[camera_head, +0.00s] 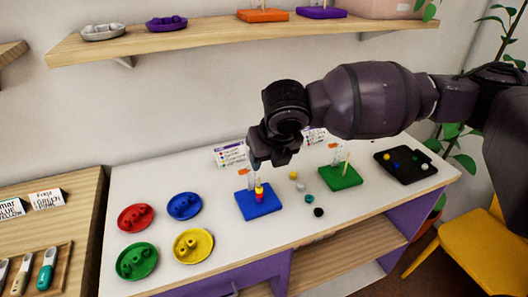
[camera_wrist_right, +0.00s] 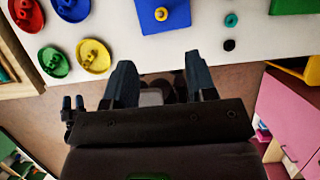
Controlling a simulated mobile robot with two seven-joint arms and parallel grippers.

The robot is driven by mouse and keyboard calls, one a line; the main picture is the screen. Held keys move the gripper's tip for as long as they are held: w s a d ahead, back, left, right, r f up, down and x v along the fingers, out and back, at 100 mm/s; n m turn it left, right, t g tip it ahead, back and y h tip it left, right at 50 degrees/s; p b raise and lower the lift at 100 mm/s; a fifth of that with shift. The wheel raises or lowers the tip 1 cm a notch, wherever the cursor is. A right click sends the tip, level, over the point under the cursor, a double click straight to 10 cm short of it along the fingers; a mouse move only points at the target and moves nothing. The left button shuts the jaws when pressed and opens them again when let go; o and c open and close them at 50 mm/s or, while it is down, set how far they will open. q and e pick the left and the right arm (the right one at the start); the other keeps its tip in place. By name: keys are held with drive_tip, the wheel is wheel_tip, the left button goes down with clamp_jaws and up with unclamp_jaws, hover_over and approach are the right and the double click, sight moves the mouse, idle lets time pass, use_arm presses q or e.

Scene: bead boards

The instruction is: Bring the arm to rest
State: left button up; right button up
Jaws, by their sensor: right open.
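My right arm reaches in from the right in the head view. Its right gripper (camera_head: 268,160) hangs above the back of the blue board (camera_head: 259,208). In the right wrist view the gripper (camera_wrist_right: 162,75) has its two fingers apart, with no object seen held between them. The blue board carries a small stack of beads (camera_head: 259,193) with yellow at the top and red below. In the wrist view the blue board (camera_wrist_right: 178,22) lies beyond the fingertips. My left arm does not show.
Red (camera_head: 126,223), blue (camera_head: 184,206), green (camera_head: 128,271) and yellow (camera_head: 180,248) dishes stand at left on the white table. A green board (camera_head: 345,183) and black tray (camera_head: 412,178) stand at right. Several loose beads lie between the boards. A shelf (camera_head: 220,33) runs above.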

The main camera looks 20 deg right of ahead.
drive_tip(key=s+a+f+m+y, duration=0.4)
drive_tip(key=s+a+f+m, duration=0.3)
drive_tip(key=s+f+m, duration=0.6)
drive_tip(key=s+d+f+m+g+h, duration=0.1)
drive_tip(key=s+d+f+m+h, duration=0.25)
drive_tip(key=s+d+m, duration=0.7)
drive_tip(key=s+d+f+m+h, duration=0.2)
drive_tip(key=s+d+f+m, duration=0.35)
drive_tip(key=m, duration=0.75)
drive_tip(key=w+d+f+n+t, duration=0.1)
drive_tip(key=w+f+t, duration=0.6)
drive_tip(key=f, duration=0.2)
drive_tip(key=shift+t+y, duration=0.4)
drive_tip(key=shift+y, duration=0.05)
drive_tip(key=shift+d+f, duration=0.1)
idle(0.6)
